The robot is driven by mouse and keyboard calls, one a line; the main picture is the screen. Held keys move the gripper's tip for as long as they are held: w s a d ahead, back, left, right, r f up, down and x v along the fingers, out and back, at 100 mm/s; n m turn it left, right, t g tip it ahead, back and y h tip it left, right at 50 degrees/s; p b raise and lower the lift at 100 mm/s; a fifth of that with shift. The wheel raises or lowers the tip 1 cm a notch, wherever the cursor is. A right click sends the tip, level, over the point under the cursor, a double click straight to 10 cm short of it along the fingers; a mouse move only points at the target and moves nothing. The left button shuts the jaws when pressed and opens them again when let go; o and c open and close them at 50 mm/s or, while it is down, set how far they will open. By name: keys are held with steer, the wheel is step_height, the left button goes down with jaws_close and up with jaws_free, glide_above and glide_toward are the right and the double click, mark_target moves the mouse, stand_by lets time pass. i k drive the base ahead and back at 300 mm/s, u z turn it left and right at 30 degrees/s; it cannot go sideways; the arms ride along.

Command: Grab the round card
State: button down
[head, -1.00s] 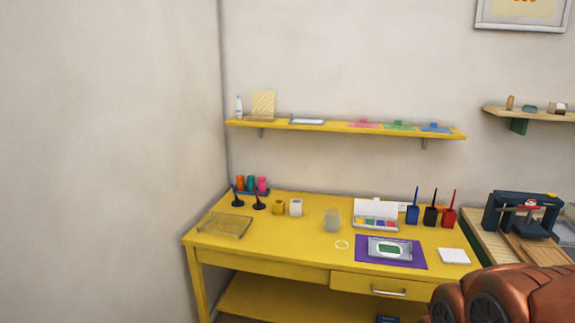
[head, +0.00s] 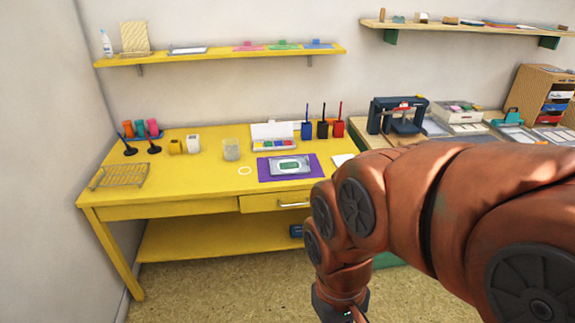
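A small, flat, round pale piece (head: 245,170) with a yellow middle lies on the yellow desk (head: 190,182), left of a purple mat; it looks like a ring or a round card, too small to tell which. My orange arm reaches in from the right, in front of the desk. The dark start of my gripper (head: 341,304) shows at the bottom edge, low and well apart from the desk top. Its fingers are cut off by the frame, so I cannot see whether it is open or holds anything.
A purple mat (head: 264,171) bears a silver-framed pad (head: 290,165). A clear cup (head: 231,149) and a colour inkpad box (head: 272,136) stand behind. A wire rack (head: 120,176) is at the left. The desk front between rack and round piece is clear.

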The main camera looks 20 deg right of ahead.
mark_target(290, 167)
steer(key=z, duration=1.55)
steer(key=i, duration=1.65)
steer(key=u, duration=2.45)
